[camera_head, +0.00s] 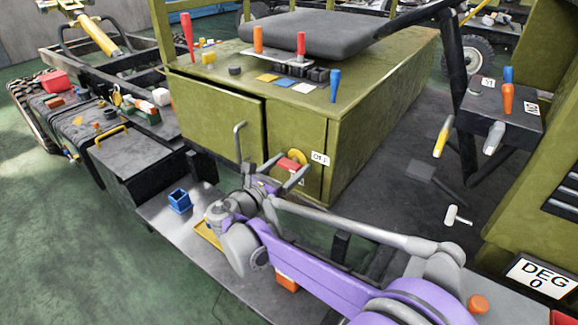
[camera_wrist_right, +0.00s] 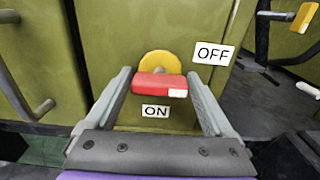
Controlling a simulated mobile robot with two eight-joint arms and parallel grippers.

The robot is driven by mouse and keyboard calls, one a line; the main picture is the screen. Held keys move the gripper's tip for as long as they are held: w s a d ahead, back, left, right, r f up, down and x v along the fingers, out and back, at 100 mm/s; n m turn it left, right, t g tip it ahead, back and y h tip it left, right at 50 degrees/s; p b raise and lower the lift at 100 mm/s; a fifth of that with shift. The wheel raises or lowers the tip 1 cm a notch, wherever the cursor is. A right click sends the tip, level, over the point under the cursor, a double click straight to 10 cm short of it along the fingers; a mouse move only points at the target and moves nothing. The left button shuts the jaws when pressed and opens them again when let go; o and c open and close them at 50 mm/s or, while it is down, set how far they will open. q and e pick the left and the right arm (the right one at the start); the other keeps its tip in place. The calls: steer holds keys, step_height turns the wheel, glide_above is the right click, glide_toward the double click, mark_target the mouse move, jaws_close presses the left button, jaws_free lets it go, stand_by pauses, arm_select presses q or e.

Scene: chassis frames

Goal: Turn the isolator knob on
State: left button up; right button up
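The isolator knob is a yellow disc (camera_wrist_right: 160,62) with a red bar handle (camera_wrist_right: 150,85) on the green cabinet's front. The handle lies about level in the right wrist view, its white mark (camera_wrist_right: 178,93) at the right end. An OFF label (camera_wrist_right: 213,54) is at its upper right and an ON label (camera_wrist_right: 156,111) below it. The knob also shows in the head view (camera_head: 289,165), partly covered by my gripper. My right gripper (camera_head: 283,174) is open, one finger on each side of the handle, with visible gaps. My left gripper is not in view.
The green cabinet (camera_head: 225,115) has a bent metal door handle (camera_head: 238,140) left of the knob. A blue open box (camera_head: 179,200) sits on the grey ledge below. Several coloured tools stand on the cabinet top. A black stand (camera_head: 497,115) with more handles is at right.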

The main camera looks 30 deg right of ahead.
steer(key=c, duration=1)
steer(key=shift+o, duration=0.2)
steer(key=m+p, duration=0.2)
steer(key=m, duration=0.2)
steer(key=shift+r, duration=0.1)
steer(key=m+p, duration=0.2)
steer(key=m, duration=0.2)
steer(key=shift+m, duration=0.3)
steer(key=m+p, duration=0.2)
steer(key=m, duration=0.3)
steer(key=shift+m+p, duration=0.5)
steer(key=shift+m, duration=1.6)
